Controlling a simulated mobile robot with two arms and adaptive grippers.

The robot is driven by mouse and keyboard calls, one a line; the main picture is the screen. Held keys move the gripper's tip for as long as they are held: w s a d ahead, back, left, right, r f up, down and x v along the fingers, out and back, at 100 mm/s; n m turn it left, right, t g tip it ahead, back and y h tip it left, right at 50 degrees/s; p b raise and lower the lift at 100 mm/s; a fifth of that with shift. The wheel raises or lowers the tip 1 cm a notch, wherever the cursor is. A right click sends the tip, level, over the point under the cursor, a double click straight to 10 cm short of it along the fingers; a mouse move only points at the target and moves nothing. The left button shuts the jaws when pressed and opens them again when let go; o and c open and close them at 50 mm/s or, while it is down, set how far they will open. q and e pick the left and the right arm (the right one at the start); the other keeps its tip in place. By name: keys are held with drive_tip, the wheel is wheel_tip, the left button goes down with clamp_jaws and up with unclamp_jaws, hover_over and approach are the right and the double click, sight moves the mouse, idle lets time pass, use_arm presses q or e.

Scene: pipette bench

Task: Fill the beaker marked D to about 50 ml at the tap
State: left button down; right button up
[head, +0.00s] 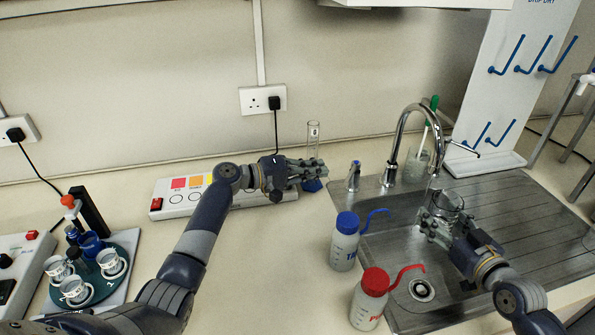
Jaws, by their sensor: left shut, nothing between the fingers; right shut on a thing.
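A clear glass beaker (449,201) is over the sink, close under the spout of the chrome tap (403,140). My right gripper (436,217) is shut on this beaker. I cannot read a letter on it, nor tell how much water is in it or whether water is running. My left gripper (318,170) is shut and empty, in front of a slim glass cylinder (313,136) with a blue foot. A small chrome lever with a blue mark (353,176) stands between my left gripper and the tap.
The steel sink (400,262) has a drainer on its right. Blue-capped (344,243) and red-capped (370,300) wash bottles stand at its left edge. A glass with a green-topped brush (416,165) stands behind the tap. A round tray (112,285) with white cups is far left.

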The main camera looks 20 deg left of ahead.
sight(346, 180)
use_arm(q)
drive_tip(key=shift+d+f, duration=0.2)
drive_tip(key=shift+d, duration=0.85)
drive_tip(key=shift+d+f, duration=0.2)
drive_tip(key=shift+d, duration=0.8)
drive_tip(key=shift+s+d+f+n+t+y, duration=0.1)
drive_tip(key=shift+d+n+t+y, duration=0.3)
drive_tip(key=d, duration=0.3)
drive_tip(key=shift+s+n+y, duration=0.3)
drive_tip(key=shift+s+y, duration=0.05)
drive_tip(key=shift+y, duration=0.05)
drive_tip(key=shift+w+d, duration=0.15)
drive_tip(key=shift+d, duration=1.3)
